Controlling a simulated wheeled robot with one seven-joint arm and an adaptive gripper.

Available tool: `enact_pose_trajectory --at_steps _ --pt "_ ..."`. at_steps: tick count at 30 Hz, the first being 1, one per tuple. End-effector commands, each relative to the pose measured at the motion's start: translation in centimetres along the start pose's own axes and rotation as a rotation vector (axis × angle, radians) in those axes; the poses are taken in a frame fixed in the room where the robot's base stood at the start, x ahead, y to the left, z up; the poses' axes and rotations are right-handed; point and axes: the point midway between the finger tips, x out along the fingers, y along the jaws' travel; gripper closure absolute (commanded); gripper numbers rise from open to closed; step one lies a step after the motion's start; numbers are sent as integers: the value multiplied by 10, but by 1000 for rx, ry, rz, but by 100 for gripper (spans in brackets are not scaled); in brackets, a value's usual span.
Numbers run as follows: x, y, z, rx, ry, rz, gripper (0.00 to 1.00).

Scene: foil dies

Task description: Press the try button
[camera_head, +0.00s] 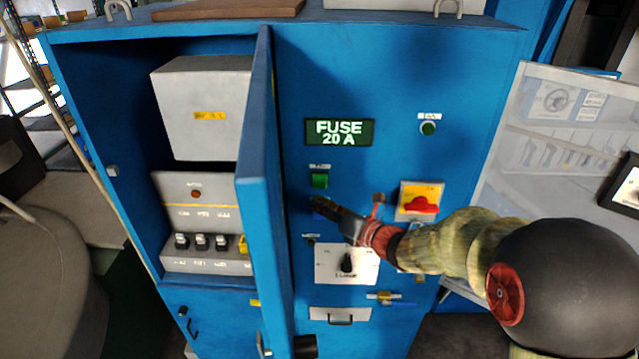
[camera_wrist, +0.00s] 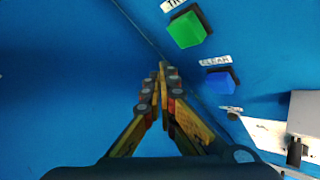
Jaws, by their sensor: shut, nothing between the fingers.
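The try button is a green square button (camera_head: 320,181) on the blue cabinet front, below the display. In the wrist view the green button (camera_wrist: 187,29) is at the upper right, its label cut off after "T". A blue button (camera_wrist: 221,82) labelled "CLEAR" is just below it. My gripper (camera_head: 322,206) is shut and empty, its tips below the green button and in front of the blue button's area in the head view. In the wrist view the closed fingertips (camera_wrist: 164,72) are left of both buttons and apart from them in the picture. Their gap to the panel is unclear.
The display (camera_head: 339,132) reads "FUSE 20 A". An open blue door (camera_head: 256,200) stands out just left of the buttons. A red switch (camera_head: 421,204) on a yellow plate, a selector dial (camera_head: 347,263) and a round green button (camera_head: 428,128) are on the same panel.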

Motion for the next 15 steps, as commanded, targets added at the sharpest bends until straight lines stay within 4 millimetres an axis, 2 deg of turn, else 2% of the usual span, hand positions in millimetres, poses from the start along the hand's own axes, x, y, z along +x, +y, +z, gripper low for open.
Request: enact_pose_trajectory --at_steps 6,15 --pt "18 -13 13 1 -1 0 100" --pt "26 -19 19 0 0 0 100"
